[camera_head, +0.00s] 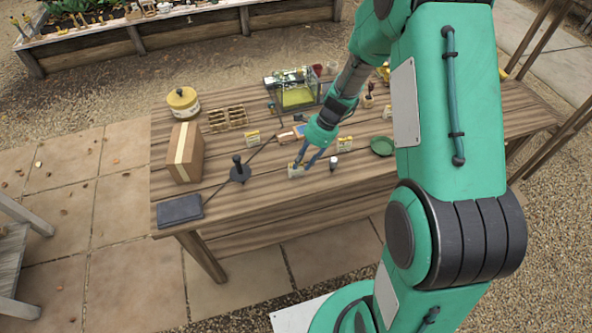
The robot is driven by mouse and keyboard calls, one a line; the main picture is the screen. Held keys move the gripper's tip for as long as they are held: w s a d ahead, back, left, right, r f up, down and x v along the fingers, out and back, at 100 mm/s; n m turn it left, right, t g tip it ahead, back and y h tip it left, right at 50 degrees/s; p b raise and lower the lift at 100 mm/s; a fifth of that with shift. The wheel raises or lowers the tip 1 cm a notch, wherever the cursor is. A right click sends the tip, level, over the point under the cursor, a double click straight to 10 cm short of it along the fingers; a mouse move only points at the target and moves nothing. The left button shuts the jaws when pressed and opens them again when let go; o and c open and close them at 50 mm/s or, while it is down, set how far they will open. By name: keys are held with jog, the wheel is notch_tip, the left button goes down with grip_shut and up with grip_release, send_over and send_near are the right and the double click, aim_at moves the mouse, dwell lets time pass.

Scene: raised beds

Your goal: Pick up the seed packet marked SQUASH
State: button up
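Several small pale and yellow seed packets stand on the wooden table (225,200). One packet (294,171) is at the front, right by my fingertips. Others are a left packet (253,136), a right packet (345,144) and a far-right packet (387,112). Their print is too small to read, so I cannot tell which says SQUASH. My gripper (306,162) points down at the front packet, its fingers overlapping or touching its upper edge. I cannot tell whether the fingers are closed on it. My arm hides part of the table's right side.
A cardboard box (185,152), a yellow-lidded tub (183,102) and a divided tray (227,118) stand at left. A black stand (240,170) and dark block (180,209) are at front left. A small jar (333,163) and green dish (382,146) are right of my gripper.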

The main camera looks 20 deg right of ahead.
aim_at(292, 177)
jog(key=shift+a+b+x, duration=0.2)
jog(key=shift+b+x, duration=0.7)
jog(key=shift+x, duration=1.75)
jog(key=shift+s+r, duration=0.1)
jog(key=shift+r, duration=0.05)
jog(key=shift+c, duration=0.3)
jog(key=c, duration=0.7)
